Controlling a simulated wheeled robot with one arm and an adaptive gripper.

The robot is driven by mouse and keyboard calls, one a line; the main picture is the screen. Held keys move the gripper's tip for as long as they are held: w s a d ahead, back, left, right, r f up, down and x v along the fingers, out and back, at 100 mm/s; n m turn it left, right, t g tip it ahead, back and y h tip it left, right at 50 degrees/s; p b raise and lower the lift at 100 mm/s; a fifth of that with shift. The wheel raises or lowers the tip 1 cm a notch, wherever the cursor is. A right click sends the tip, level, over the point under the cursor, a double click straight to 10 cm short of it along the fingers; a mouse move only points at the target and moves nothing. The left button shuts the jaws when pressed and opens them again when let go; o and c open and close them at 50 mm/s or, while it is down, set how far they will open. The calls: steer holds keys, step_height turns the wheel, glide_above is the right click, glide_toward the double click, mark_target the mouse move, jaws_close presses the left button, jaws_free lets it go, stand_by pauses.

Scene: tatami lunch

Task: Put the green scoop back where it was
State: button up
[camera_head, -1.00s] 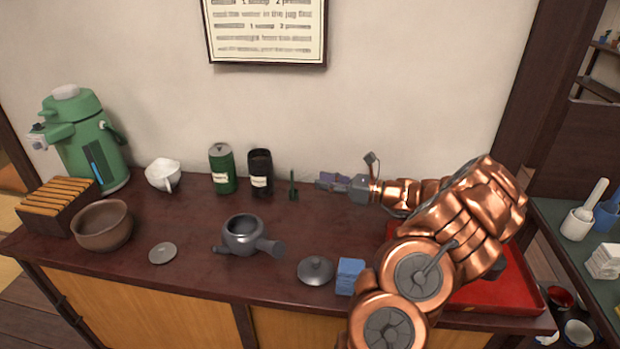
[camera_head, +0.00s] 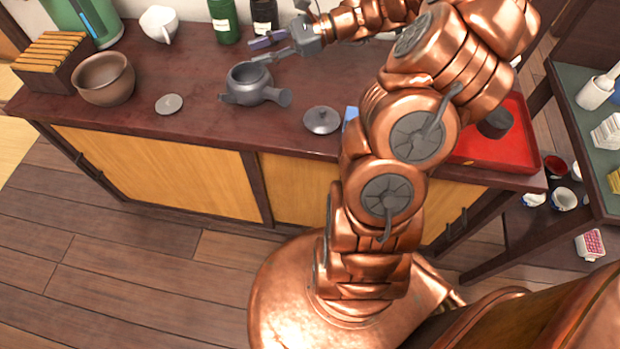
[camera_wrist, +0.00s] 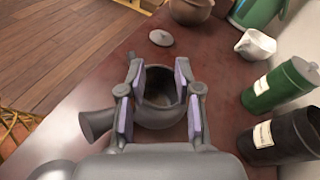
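The green scoop does not show in either current view. The green canister (camera_head: 224,22) with a pale label stands at the back of the counter; it also shows in the wrist view (camera_wrist: 278,88). The black canister (camera_head: 264,14) stands to its right and shows in the wrist view (camera_wrist: 288,136). My gripper (camera_head: 262,49) is open, with its purple-padded fingers apart and nothing seen held. It is in front of the canisters, near the grey teapot (camera_head: 246,85). In the wrist view, the teapot's open top shows between the fingers (camera_wrist: 160,85).
A brown bowl (camera_head: 103,80), a wooden rack (camera_head: 50,62), a white jug (camera_head: 160,24) and a green dispenser (camera_head: 84,20) occupy the left. A small disc lid (camera_head: 169,104) and a dark knobbed lid (camera_head: 321,120) lie near the front. A red tray (camera_head: 510,152) is at right.

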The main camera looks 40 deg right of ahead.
steer(key=s+a+f+n+g+h, duration=0.2)
steer(key=s+a+n+g+h, duration=0.2)
steer(key=s+a+n+g, duration=0.9)
steer(key=s+d+f+n+t+h, duration=0.1)
steer(key=s+n+h, duration=0.6)
steer(key=s, duration=1.1)
steer(key=shift+f+t+h, duration=0.75)
steer(key=shift+t+h, duration=0.25)
steer(key=shift+h, duration=0.1)
steer(key=shift+s, duration=0.1)
step_height(320, 180, up, 18)
steer(key=t+p, duration=0.1)
steer(key=p, duration=1.5)
steer(key=shift+w+r+p, duration=0.15)
steer(key=shift+w+p, duration=0.2)
steer(key=shift+p, duration=0.05)
